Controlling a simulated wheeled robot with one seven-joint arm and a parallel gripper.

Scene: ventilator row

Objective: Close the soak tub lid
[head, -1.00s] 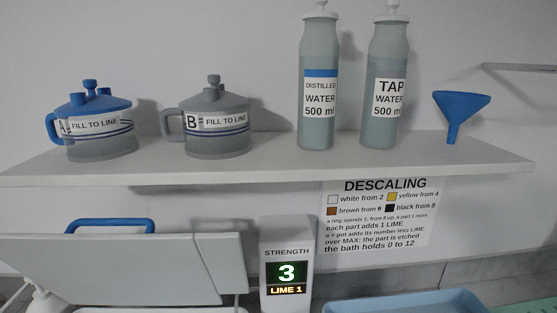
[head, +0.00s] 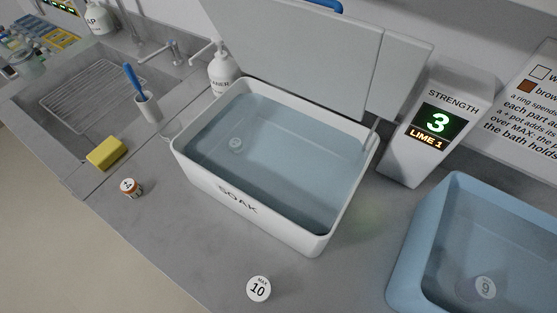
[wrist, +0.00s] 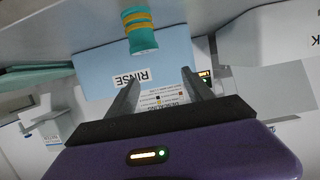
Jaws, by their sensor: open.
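The white soak tub (head: 248,205) stands on the counter in the middle of the head view, filled with water. A small pale round piece (head: 236,146) is in its water. Its grey lid (head: 300,50) stands open, raised along the tub's back side, with a blue handle (head: 325,5) at the top edge. My gripper (wrist: 160,90) shows only in the wrist view, open with nothing between its fingers. The blue rinse tub (wrist: 95,75) is beyond the fingers there. A white corner with a letter K (wrist: 290,50) shows at the right, probably the soak tub.
A strength display (head: 436,120) reads 3, LIME 1, right of the lid. The blue tub (head: 425,225) holds a piece marked 9. A piece marked 10 (head: 259,289), a small orange-banded piece (head: 131,187) and a yellow sponge (head: 106,153) lie on the counter. A white bottle (head: 222,72) stands behind.

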